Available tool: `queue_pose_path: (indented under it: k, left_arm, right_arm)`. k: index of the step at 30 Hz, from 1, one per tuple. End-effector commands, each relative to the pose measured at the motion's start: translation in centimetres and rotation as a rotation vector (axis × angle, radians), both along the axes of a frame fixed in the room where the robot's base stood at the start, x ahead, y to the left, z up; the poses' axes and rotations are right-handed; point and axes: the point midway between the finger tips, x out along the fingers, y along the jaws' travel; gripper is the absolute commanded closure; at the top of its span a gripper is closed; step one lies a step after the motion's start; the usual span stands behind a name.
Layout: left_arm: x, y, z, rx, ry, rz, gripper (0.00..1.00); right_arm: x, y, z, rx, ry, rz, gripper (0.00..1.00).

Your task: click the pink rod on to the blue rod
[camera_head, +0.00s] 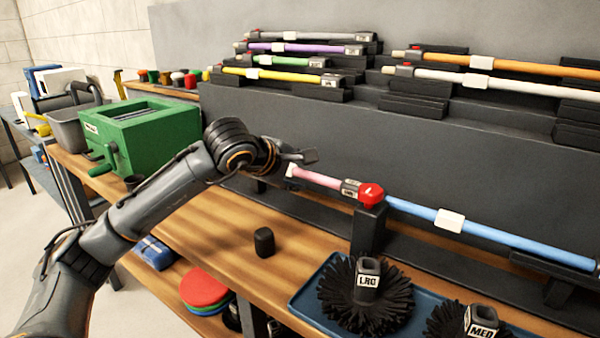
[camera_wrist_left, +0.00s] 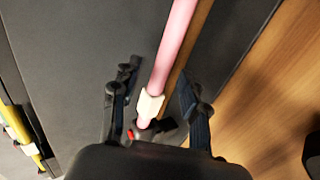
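The pink rod (camera_head: 318,179) lies near the back panel, its dark collar (camera_head: 350,188) beside a red clip-like piece (camera_head: 371,193) on a black post. The blue rod (camera_head: 490,232) runs in line to the right of the red piece, with a white tag on it. I cannot tell whether the rods are joined. My left gripper (camera_head: 300,158) is at the pink rod's left end. In the left wrist view the open fingers (camera_wrist_left: 157,78) stand either side of the pink rod (camera_wrist_left: 174,45) near its white tag (camera_wrist_left: 150,104), with gaps visible. My right gripper is not in view.
Racks behind hold several other rods, such as a purple rod (camera_head: 295,48). A green box (camera_head: 145,135) stands at the left. A blue tray (camera_head: 318,312) with dark round brushes is at the front. A small black cylinder (camera_head: 264,241) stands on the wooden bench (camera_head: 215,225).

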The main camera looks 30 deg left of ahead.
Motion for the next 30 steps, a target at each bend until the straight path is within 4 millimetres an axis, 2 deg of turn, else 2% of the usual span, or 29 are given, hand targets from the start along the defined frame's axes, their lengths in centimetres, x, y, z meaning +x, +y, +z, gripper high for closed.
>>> queue_pose_path:
  k: [8, 21, 25, 30]
  left_arm:
    - [-0.7, 0.1, 0.5, 0.001, 0.0, 0.001, 0.56]
    - [-7.9, 0.6, 5.3, 0.003, -0.002, 0.001, 0.56]
    - [-9.2, 0.7, 6.2, 0.002, -0.002, 0.001, 0.56]
    - [-9.9, 0.7, 6.6, 0.001, 0.001, 0.001, 0.56]
  right_arm:
    - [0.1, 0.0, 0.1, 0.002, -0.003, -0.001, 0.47]
    - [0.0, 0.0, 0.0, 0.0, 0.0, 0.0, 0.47]
    - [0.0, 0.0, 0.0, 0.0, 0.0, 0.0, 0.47]
    - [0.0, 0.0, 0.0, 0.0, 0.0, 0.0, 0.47]
